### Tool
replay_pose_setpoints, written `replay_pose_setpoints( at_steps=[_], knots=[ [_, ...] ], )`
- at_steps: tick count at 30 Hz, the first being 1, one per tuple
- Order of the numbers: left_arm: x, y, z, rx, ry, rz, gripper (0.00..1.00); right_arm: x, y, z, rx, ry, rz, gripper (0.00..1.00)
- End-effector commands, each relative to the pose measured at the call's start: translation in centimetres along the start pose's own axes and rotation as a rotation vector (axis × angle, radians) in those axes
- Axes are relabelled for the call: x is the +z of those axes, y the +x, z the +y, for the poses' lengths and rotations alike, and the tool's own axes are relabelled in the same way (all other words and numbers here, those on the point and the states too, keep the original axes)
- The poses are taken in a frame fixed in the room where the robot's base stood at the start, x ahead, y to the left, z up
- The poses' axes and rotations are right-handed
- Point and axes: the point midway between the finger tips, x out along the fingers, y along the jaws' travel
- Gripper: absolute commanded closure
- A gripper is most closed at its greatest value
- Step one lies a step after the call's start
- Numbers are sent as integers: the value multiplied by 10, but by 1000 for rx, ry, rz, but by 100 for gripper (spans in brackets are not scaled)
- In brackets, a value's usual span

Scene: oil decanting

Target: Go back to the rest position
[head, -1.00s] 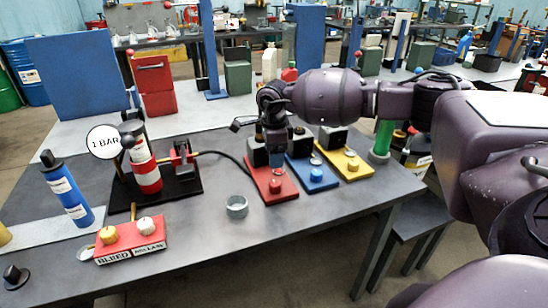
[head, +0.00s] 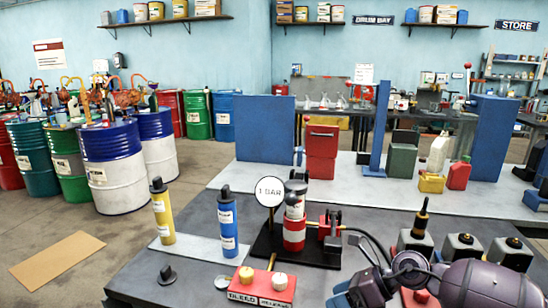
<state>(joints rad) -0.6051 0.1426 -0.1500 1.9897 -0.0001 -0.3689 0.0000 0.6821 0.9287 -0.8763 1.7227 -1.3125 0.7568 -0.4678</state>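My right arm comes in at the bottom right, low over the front of the workbench (head: 195,275). My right gripper (head: 362,290) is near the bottom edge, in front of the pump stand and the coloured blocks. Its fingertips are not clear, so I cannot tell whether it is open or shut, and I see nothing held in it. My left gripper is not in view.
A pump stand with a "1 BAR" gauge (head: 270,191), a blue cylinder (head: 228,226), a yellow cylinder (head: 163,213) and a red "BLEED" box (head: 250,288) stand on the bench. Several drums (head: 112,168) stand at the left. The floor (head: 125,242) beside the bench is partly clear.

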Motion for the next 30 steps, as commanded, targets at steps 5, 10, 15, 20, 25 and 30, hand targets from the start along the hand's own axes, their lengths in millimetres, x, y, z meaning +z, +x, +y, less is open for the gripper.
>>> replay_pose_setpoints(
  at_steps=[5,10,15,20,25,30],
  knots=[
    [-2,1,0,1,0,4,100,26,26,49,115,277,-384,35],
    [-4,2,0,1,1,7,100,44,18,67,175,608,-725,35],
    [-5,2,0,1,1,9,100,39,-7,64,190,987,-1033,35],
    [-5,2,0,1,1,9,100,8,-34,50,160,1373,-1289,35],
    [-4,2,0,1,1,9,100,-52,-58,41,77,1800,-1519,35],
    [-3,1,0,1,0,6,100,-128,-75,50,-62,2237,-1697,35]
  ],
)
